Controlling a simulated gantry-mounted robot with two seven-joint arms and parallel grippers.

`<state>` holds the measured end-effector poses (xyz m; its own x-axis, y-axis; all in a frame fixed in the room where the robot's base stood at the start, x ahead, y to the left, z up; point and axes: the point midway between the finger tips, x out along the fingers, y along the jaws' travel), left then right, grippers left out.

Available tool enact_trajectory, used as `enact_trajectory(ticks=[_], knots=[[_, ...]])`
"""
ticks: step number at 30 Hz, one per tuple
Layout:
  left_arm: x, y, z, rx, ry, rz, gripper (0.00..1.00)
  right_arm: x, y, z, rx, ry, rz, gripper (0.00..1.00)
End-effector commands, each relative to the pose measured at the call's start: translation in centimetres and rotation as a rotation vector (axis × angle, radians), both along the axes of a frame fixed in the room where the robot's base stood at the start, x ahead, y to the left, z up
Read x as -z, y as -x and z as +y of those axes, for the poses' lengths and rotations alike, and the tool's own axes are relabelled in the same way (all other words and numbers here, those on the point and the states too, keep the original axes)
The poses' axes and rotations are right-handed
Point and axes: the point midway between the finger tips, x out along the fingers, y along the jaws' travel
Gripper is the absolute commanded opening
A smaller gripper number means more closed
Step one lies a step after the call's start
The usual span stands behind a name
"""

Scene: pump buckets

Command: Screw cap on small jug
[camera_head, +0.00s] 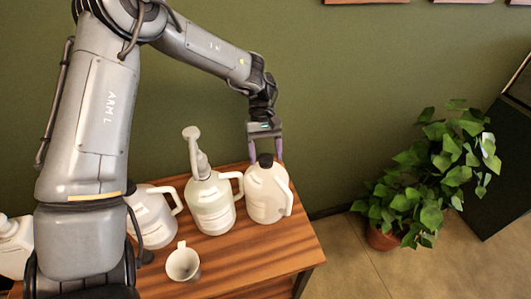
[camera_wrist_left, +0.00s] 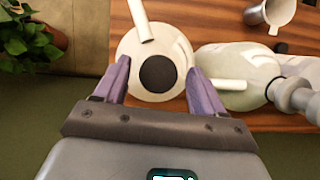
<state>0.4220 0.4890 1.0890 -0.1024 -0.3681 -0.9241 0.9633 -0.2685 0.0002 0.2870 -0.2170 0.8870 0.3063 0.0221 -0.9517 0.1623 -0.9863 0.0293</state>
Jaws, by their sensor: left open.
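A white jug (camera_head: 268,195) with a side handle stands upright at the table's right end. A round black cap (camera_head: 265,160) sits at its top; whether it is screwed tight cannot be told. My left gripper (camera_head: 266,155) is open above the jug, its purple fingers pointing down. In the left wrist view the jug (camera_wrist_left: 155,42) is below the gripper (camera_wrist_left: 156,70). The black cap (camera_wrist_left: 158,74) lies between the two fingers, with gaps on both sides, so it is not gripped. My right gripper is not in view.
A pump bottle (camera_head: 212,205) stands left of the jug on the wooden table (camera_head: 235,255). Another jug (camera_head: 153,218) is partly behind my left arm. A small cup (camera_head: 183,263) stands in front. A potted plant (camera_head: 425,180) is on the floor, right.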

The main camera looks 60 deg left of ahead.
Motion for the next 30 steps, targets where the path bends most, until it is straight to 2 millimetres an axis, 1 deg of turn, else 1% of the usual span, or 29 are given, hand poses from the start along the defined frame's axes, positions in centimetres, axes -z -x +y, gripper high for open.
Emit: enact_trajectory(ticks=[3,12,16,18,21,29,30], knots=[[-0.09,0.01,-0.12,-0.211,0.010,-0.005,0.70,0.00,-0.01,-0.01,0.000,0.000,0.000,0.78],[-0.29,-0.05,-0.19,-0.768,0.010,-0.006,0.70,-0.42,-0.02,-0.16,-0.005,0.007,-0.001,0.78],[-0.19,-0.02,-0.16,-0.969,0.006,-0.003,0.70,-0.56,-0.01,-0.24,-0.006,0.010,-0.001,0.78],[-0.16,0.00,-0.13,-1.044,0.005,-0.002,0.70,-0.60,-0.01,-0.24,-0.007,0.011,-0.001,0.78],[-0.12,-0.02,-0.06,-1.107,0.004,-0.001,0.70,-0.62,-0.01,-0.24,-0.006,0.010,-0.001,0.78],[-0.05,0.00,0.00,-1.128,0.001,-0.001,0.70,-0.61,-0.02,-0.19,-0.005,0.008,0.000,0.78],[-0.05,0.00,0.00,-1.128,0.001,0.000,0.65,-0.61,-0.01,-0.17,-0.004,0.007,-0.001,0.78]])
